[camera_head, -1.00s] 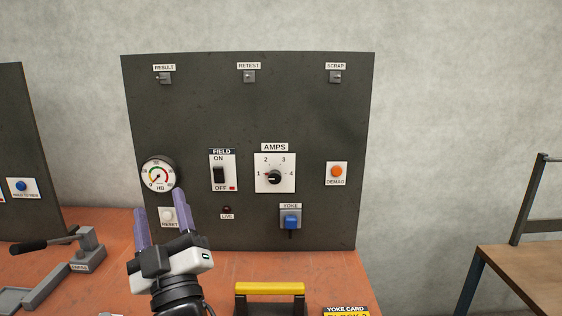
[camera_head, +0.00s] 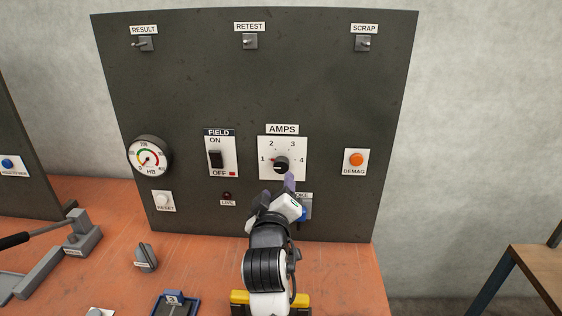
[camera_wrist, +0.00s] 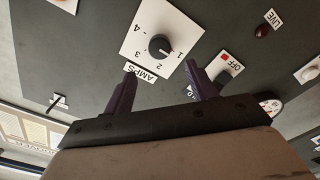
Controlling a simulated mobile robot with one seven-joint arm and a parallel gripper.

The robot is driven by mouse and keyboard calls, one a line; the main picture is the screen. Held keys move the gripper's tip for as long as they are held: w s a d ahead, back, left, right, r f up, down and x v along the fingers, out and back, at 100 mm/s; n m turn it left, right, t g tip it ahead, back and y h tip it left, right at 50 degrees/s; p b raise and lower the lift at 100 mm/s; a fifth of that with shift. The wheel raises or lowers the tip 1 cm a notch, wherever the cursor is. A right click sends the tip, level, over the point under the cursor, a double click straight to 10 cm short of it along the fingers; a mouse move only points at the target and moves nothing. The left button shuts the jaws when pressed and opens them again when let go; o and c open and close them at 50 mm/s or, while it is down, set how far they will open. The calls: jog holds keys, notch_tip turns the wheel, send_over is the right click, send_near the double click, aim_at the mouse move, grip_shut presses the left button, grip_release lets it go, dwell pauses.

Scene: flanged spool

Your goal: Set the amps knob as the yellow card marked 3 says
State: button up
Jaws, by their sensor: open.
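The amps knob (camera_head: 281,166) is a black round knob on a white plate marked 1 to 4, on the dark panel. In the wrist view the knob (camera_wrist: 161,46) shows upside down, its white pointer line toward 1. My gripper (camera_head: 279,186) is just below the knob in the head view, its purple fingers partly hidden by my wrist. In the wrist view my gripper (camera_wrist: 160,69) is open and empty. The knob lies beyond the fingertips, roughly centred between them, not gripped. The yellow card is not visible now.
The field switch (camera_head: 216,159) is left of the knob, with the orange demag button (camera_head: 357,160) right. The blue yoke connector (camera_head: 304,212) is partly hidden by my gripper. A yellow-handled thing (camera_head: 239,298) stands behind my arm. A loose grey part (camera_head: 146,257) lies on the orange bench.

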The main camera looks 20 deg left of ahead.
aim_at(280, 167)
jog(key=p+x, duration=0.2)
jog(key=x, duration=0.8)
jog(key=shift+w, duration=0.25)
jog(key=c, duration=1)
